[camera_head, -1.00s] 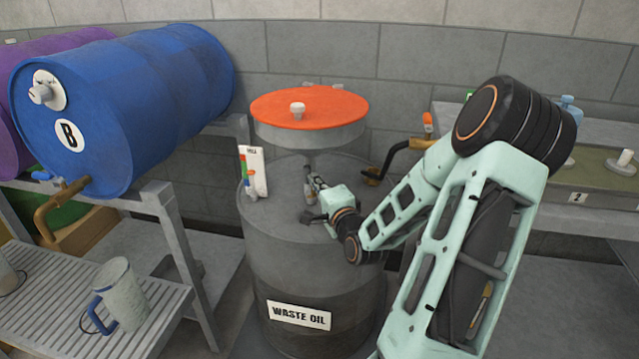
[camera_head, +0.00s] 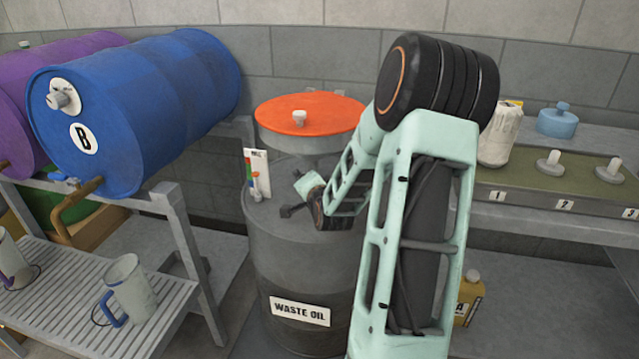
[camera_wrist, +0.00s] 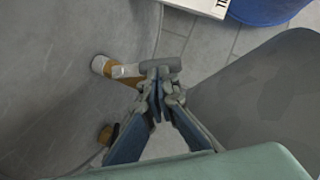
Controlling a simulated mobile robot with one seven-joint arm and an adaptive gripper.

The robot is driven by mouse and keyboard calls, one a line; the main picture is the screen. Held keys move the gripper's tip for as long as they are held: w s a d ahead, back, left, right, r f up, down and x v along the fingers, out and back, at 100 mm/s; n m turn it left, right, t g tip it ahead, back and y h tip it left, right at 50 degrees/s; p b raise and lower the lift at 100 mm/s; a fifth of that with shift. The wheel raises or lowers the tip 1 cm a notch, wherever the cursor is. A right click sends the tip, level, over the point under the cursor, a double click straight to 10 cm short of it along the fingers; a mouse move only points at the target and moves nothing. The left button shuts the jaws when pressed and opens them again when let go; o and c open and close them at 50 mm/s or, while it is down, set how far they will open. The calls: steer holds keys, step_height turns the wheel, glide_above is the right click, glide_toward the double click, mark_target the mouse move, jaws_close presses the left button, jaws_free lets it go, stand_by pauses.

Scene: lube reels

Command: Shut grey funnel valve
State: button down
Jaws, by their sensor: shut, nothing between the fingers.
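The grey funnel (camera_head: 305,142), under an orange lid, stands behind or over the top of the grey waste oil drum (camera_head: 300,260) in the head view. My gripper (camera_head: 287,211) is low over the drum's top, in front of the funnel. In the wrist view my gripper (camera_wrist: 156,90) is shut and empty. A small grey bar, seemingly a valve handle (camera_wrist: 147,67), is right at the fingertips; I cannot tell if they touch. A brown fitting with a pale end (camera_wrist: 118,71) lies left of it. My arm hides part of the drum and funnel.
A white card with coloured marks (camera_head: 257,170) stands on the drum's left side. The blue drum B (camera_head: 150,110) lies on a rack at left, with a mug (camera_head: 130,290) below. At right is a bench with numbered places (camera_head: 550,190). A yellow container (camera_head: 470,300) stands below it.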

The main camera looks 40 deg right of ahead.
steer(key=w+a+n+g+h+p, duration=0.1)
steer(key=p, duration=0.1)
steer(key=w+f+n+g+h+p, duration=0.1)
steer(key=n+g+p, duration=0.1)
steer(key=p, duration=0.1)
steer(key=w+a+f+n+g+h+p, duration=0.1)
steer(key=n+g+p, duration=0.1)
steer(key=shift+w+a+f, duration=0.1)
steer(key=shift+w+a, duration=0.05)
steer(key=shift+a, duration=0.2)
stand_by(0.4)
steer(key=shift+r+p, duration=0.8)
steer(key=shift+r, duration=0.05)
